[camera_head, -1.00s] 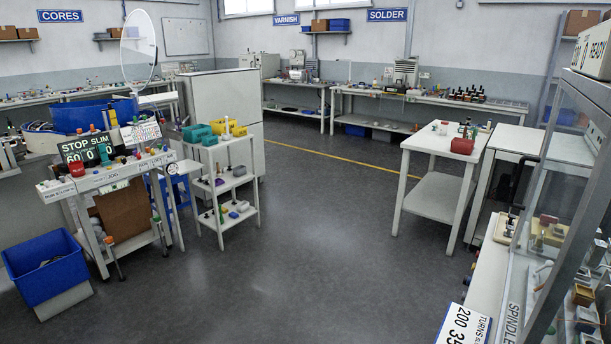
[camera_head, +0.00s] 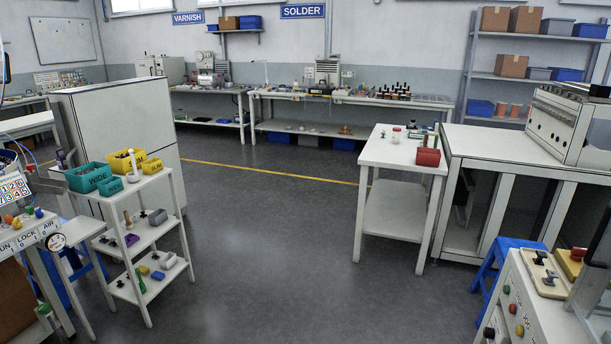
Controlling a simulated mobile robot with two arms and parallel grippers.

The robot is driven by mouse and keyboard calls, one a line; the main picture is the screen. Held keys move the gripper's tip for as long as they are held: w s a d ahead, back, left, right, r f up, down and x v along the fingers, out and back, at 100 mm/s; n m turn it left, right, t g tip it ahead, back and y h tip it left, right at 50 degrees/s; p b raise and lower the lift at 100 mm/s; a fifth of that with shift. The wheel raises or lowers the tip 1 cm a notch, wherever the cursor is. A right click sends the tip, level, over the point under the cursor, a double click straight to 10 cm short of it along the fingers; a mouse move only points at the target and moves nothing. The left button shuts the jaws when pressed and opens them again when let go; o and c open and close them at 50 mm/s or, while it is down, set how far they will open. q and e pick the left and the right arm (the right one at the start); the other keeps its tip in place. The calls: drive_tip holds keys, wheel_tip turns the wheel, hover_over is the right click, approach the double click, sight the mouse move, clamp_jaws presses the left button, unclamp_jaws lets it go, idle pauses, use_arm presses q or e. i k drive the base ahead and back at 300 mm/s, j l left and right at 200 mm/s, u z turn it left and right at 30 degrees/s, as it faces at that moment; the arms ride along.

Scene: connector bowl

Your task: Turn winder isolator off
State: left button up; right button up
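No label reading winder isolator is legible, so I cannot tell which control it is. A white control cabinet (camera_head: 530,305) at the lower right has green, red and yellow buttons on its side. A beige plate with black lever-like parts (camera_head: 542,272) lies on its top. Neither of my grippers is in view.
Open grey floor (camera_head: 270,270) lies in the middle. A white shelf cart (camera_head: 150,240) with teal and yellow bins stands left. A white table (camera_head: 385,155) with a red object stands right of centre. A blue stool (camera_head: 505,265) is beside the right cabinet.

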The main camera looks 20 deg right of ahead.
sight(578, 253)
drive_tip(key=i+l+z, duration=0.25)
drive_tip(key=i+z, duration=0.15)
drive_tip(key=i, duration=0.2)
drive_tip(key=i+z, duration=0.45)
drive_tip(key=i, duration=0.2)
drive_tip(key=i+j+z, duration=0.1)
drive_tip(key=i+z, duration=0.3)
drive_tip(key=i, duration=0.2)
drive_tip(key=i+z, duration=0.45)
drive_tip(key=i+j+z, duration=0.7)
drive_tip(key=i+z, duration=0.15)
drive_tip(key=i, duration=0.1)
